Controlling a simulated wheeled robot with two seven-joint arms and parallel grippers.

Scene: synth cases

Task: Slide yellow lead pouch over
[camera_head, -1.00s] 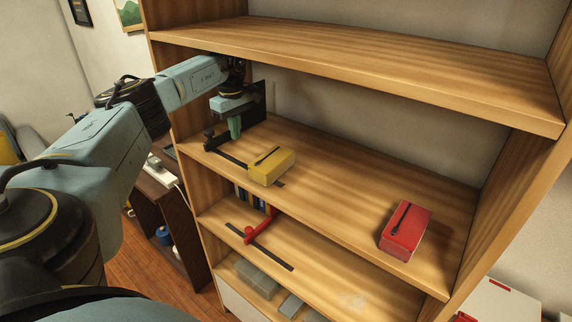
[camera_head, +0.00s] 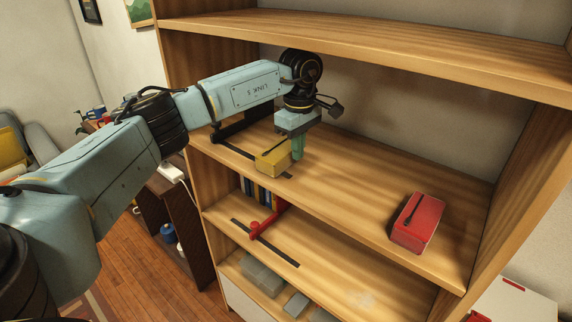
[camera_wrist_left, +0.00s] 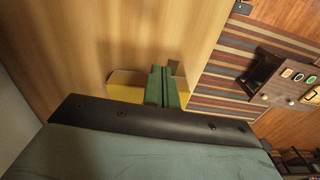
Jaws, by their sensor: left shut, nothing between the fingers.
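The yellow pouch (camera_head: 272,163) lies on the upper middle shelf, near its front edge, with a dark zip line on top. It also shows in the left wrist view (camera_wrist_left: 123,93), partly hidden behind my fingers. My left gripper (camera_head: 298,152) points down with its green fingers shut and empty. It stands at the pouch's right side; I cannot tell whether it touches. In the left wrist view the shut fingers (camera_wrist_left: 162,88) reach over the shelf. My right gripper is not in view.
A red pouch (camera_head: 417,222) lies on the same shelf to the right, with free wood between. A black bracket (camera_head: 240,128) stands at the shelf's left end, its dark strip running towards the yellow pouch. A red bracket (camera_head: 266,222) stands on the shelf below.

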